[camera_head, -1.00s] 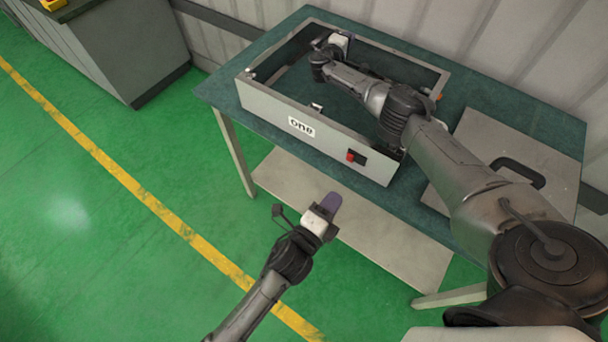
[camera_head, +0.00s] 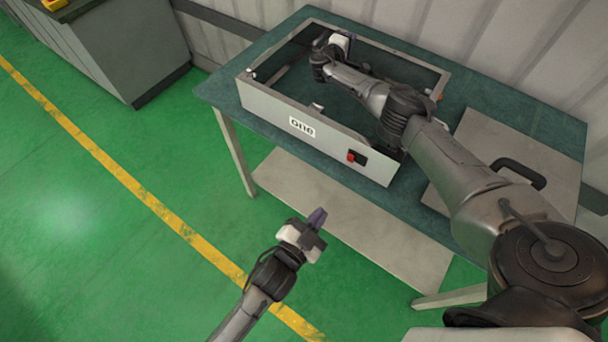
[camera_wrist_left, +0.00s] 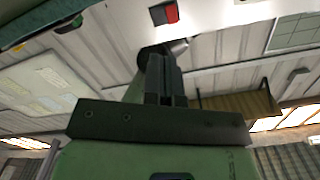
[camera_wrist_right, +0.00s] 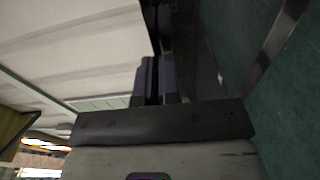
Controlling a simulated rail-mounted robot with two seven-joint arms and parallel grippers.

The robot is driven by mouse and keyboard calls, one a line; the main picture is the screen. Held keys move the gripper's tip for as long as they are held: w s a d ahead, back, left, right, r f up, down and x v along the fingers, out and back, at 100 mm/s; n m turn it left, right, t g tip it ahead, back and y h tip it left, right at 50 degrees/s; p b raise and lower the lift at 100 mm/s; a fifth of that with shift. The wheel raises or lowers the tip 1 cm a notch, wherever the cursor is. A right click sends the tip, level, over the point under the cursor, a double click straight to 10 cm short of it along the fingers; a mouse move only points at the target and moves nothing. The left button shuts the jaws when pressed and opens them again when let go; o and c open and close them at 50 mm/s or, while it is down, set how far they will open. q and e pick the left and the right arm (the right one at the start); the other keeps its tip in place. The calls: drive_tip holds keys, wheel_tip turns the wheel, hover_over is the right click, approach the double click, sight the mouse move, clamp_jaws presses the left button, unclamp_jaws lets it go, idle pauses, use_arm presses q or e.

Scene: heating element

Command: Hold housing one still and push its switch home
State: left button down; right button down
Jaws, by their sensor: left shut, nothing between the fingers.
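Housing one (camera_head: 270,102) is a grey open-topped box on the green-topped table, with a label reading "one" on its front wall. Its red switch (camera_head: 351,157) sits in a dark opening at the right of that wall and also shows at the top of the left wrist view (camera_wrist_left: 171,12). My left gripper (camera_head: 318,216) is shut and empty, in front of the table and below the switch, apart from the housing. My right gripper (camera_head: 338,42) is at the housing's far wall, its arm reaching across the box. Its fingers (camera_wrist_right: 156,80) look close together; whether they clamp the wall is unclear.
A grey panel with a black handle (camera_head: 520,173) lies on the table (camera_head: 555,128) to the right of the housing. A lower shelf (camera_head: 360,220) lies under the tabletop. A grey cabinet (camera_head: 130,45) stands at the back left. The floor in front is clear.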

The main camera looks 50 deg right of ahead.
use_arm(q)
drive_tip(key=n, duration=0.5)
approach(362, 161)
drive_tip(key=d, duration=0.4)
drive_tip(key=shift+w+d+f, duration=0.2)
drive_tip(key=shift+w+d, duration=0.1)
drive_tip(key=a, duration=0.8)
drive_tip(key=d, duration=0.7)
drive_tip(key=shift+d, duration=0.25)
drive_tip(key=s+a+f+y, duration=0.1)
drive_tip(key=a+f+y, duration=0.35)
drive_tip(key=a, duration=0.35)
drive_tip(key=w+a+r+t+y, duration=0.2)
drive_tip(key=w+a+r, duration=0.2)
drive_tip(key=r, duration=0.1)
drive_tip(key=shift+w+a+r+t, duration=0.25)
drive_tip(key=shift+w+r+t, duration=0.05)
drive_tip(key=shift+r+t, duration=0.1)
